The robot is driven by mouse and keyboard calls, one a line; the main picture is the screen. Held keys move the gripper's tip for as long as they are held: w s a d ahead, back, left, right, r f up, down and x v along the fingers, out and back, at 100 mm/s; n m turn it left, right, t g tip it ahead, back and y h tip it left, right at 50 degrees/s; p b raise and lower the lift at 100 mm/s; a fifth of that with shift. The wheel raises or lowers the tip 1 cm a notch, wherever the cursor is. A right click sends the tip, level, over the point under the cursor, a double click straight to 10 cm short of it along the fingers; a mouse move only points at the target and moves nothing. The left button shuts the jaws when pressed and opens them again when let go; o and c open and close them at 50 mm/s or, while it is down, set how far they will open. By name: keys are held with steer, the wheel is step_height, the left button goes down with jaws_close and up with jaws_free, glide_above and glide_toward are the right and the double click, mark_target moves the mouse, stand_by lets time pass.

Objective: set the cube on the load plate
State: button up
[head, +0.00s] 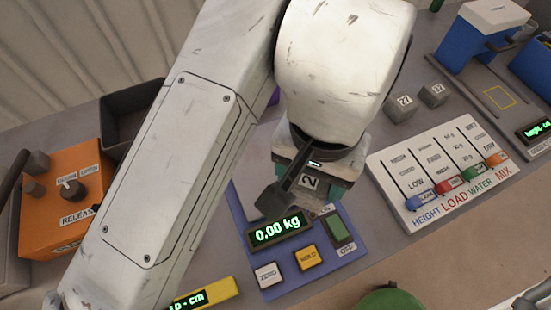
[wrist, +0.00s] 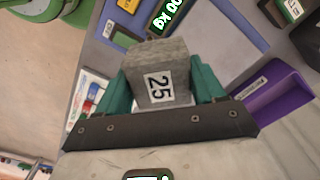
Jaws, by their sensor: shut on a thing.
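My gripper (wrist: 162,84) is shut on a grey stone-like cube (wrist: 157,72) marked 25, between its two teal fingers. In the head view my gripper (head: 305,185) hangs over the blue-violet scale, and the arm hides most of the cube. The scale (head: 335,255) has a green display (head: 279,230) reading 0.00 kg. A pale plate (head: 260,155) on the scale shows partly behind my arm; I cannot tell the exact gap between cube and plate.
Two grey cubes (head: 404,103) (head: 433,94) stand at the back right. A white slider panel (head: 440,175) lies right of the scale. An orange release box (head: 75,195) and a dark bin (head: 128,118) are at left. A purple tray (wrist: 272,90) shows in the wrist view.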

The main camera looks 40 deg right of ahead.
steer(key=shift+s+a, duration=0.25)
steer(key=shift+a, duration=0.05)
steer(key=w+d+f+p, duration=0.15)
steer(key=w+f, duration=0.25)
steer(key=w, duration=0.4)
glide_toward(268, 163)
steer(key=shift+s+a+f, duration=0.2)
steer(key=shift+s+f, duration=0.2)
steer(key=shift+s, duration=0.3)
steer(key=shift+w+d+f, duration=0.1)
steer(key=shift+w+f, duration=0.4)
steer(key=shift+f, duration=0.1)
steer(key=shift+w+f, duration=0.15)
steer(key=shift+f, duration=1.6)
steer(key=o, duration=1.4)
steer(key=shift+f, duration=0.15)
steer(key=shift+c, duration=0.2)
